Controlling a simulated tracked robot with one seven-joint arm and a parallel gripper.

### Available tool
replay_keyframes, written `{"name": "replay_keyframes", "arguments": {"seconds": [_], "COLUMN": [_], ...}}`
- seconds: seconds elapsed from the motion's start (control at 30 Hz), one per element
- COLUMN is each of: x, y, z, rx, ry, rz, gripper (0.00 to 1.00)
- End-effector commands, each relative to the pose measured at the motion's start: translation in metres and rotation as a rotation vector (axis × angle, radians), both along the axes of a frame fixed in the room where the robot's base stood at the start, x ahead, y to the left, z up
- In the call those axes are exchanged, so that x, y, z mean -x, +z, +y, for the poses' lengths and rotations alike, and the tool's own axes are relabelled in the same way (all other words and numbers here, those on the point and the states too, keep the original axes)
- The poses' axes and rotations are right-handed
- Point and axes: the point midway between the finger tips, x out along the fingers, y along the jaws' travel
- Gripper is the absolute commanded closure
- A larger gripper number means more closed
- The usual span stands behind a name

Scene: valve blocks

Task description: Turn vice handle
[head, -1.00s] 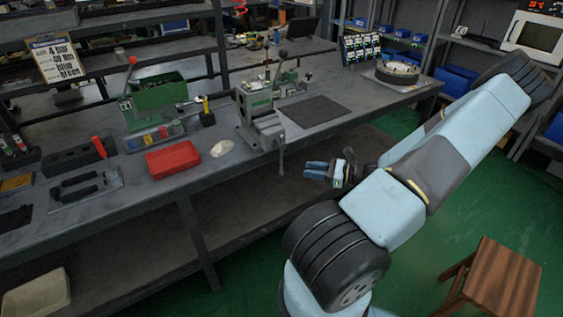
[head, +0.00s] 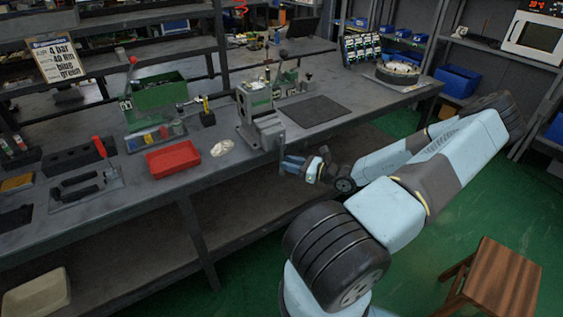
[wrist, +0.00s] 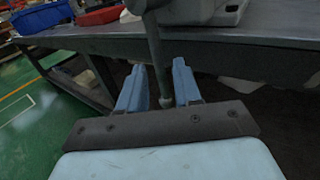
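The vice (head: 260,122) is a grey-green block at the front edge of the workbench. Its handle is a thin grey bar hanging below the bench edge; in the wrist view the vice handle (wrist: 155,55) runs down between my fingers and ends in a small knob. My gripper (head: 284,163) is at the handle, below the bench top, with blue fingers pointing left. In the wrist view my gripper (wrist: 159,72) is open, one finger on each side of the bar, with gaps visible. In the head view the handle's lower part is hard to make out beside the fingers.
The bench top (head: 225,168) and its front edge lie just above my gripper. A red tray (head: 172,159) and a dark mat (head: 313,110) are on the bench. A wooden stool (head: 492,275) stands at the lower right.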

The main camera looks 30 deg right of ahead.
Motion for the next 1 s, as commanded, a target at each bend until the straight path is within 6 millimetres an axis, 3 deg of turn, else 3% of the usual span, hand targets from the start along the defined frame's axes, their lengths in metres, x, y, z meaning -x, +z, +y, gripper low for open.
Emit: {"name": "replay_keyframes", "arguments": {"seconds": [0.3, 0.67, 1.0], "x": [-0.026, -0.029, -0.029], "y": [0.000, 0.000, 0.000], "z": [0.019, 0.021, 0.020], "rx": [0.000, 0.000, 0.000], "ry": [0.001, 0.000, 0.000], "rz": [0.000, 0.000, 0.000], "gripper": [0.67, 0.68, 1.00]}}
